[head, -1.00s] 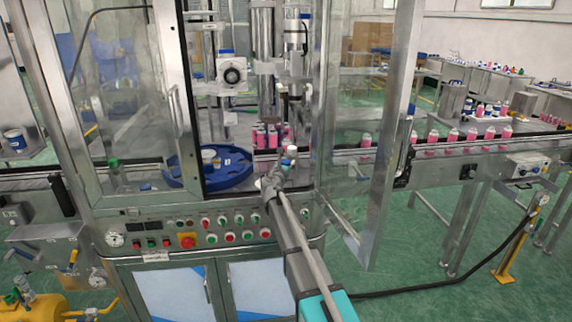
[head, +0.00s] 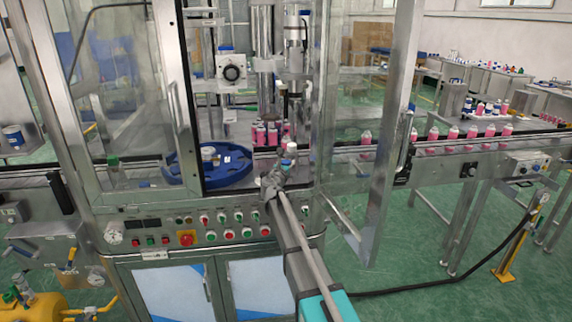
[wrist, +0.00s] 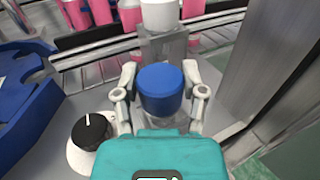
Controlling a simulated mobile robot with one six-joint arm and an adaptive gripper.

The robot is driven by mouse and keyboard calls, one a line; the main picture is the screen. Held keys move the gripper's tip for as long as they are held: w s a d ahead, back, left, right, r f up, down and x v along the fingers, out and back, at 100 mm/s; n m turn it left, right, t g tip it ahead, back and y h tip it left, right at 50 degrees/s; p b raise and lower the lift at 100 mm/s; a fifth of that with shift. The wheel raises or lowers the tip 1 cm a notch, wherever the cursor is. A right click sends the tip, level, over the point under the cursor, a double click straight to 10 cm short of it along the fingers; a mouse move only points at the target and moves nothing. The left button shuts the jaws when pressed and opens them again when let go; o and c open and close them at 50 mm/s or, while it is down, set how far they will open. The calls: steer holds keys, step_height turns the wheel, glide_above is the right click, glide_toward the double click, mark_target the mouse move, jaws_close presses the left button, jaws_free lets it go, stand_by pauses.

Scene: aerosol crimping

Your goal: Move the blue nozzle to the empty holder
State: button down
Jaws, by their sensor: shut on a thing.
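The blue nozzle (wrist: 160,90) is a short blue cylinder, held upright between the fingers of my gripper (wrist: 159,94) in the wrist view. One pale finger is on each side of it, and its underside is hidden. Just beyond it, a white nozzle (wrist: 161,14) stands on a clear grey block (wrist: 162,47). In the head view my gripper (head: 277,180) is at the front edge of the machine's opening, too small to show the fingers clearly. I cannot pick out an empty holder with certainty.
A white round base with a black-topped dial (wrist: 91,132) stands close at the left. A blue turntable (head: 190,174) lies further left. Pink bottles (head: 273,136) stand behind on the conveyor. A metal door frame (head: 385,165) rises at the right.

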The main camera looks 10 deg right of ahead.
steer(key=shift+f+b, duration=0.9)
stand_by(0.5)
steer(key=shift+c, duration=0.4)
jaws_free()
steer(key=shift+s, duration=0.1)
steer(key=v, duration=1.1)
steer(key=shift+s+a, duration=0.2)
steer(key=shift+s, duration=0.15)
stand_by(0.5)
